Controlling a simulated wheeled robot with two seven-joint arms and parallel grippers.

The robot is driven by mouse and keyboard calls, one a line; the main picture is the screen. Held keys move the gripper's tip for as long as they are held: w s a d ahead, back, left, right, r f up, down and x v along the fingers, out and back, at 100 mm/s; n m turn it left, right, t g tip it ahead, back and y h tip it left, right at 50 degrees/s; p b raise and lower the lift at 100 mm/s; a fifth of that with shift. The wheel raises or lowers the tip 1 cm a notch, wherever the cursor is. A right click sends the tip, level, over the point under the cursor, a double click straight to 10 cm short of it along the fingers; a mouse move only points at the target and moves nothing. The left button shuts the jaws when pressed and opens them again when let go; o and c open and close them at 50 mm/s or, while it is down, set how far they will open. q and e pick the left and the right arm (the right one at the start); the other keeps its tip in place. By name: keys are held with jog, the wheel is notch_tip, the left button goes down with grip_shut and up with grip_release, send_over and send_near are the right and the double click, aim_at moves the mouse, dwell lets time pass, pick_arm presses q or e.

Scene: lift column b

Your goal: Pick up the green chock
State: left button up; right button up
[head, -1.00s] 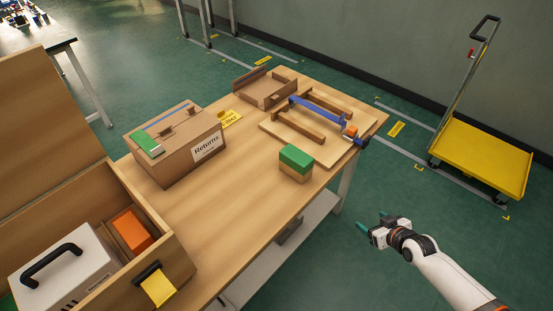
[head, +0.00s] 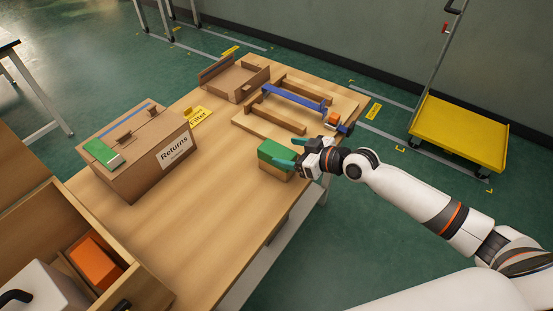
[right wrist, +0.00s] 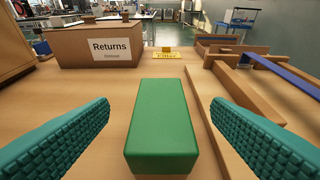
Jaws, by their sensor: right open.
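The green chock (head: 277,151) is a green block lying on top of a wooden block (head: 274,170) near the table's right edge. In the right wrist view the green chock (right wrist: 162,115) stands in the middle, between my two teal fingers. My right gripper (head: 292,152) is open at the chock, with a finger to either side; I see space between each finger and the block in the wrist view. The near finger hides part of the chock in the head view. My left gripper is not in view.
A Returns box (head: 140,165) with a green-and-white item on top stands to the left. A wooden fixture with a blue bar (head: 295,97) and a wooden tray (head: 235,78) lie behind. An open crate (head: 150,287) is at the front left. The table's middle is clear.

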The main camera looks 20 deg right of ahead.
aim_at(279, 151)
jog(key=x, duration=0.5)
jog(key=shift+w+f, duration=0.1)
jog(key=shift+f, duration=0.25)
jog(key=c, duration=1.2)
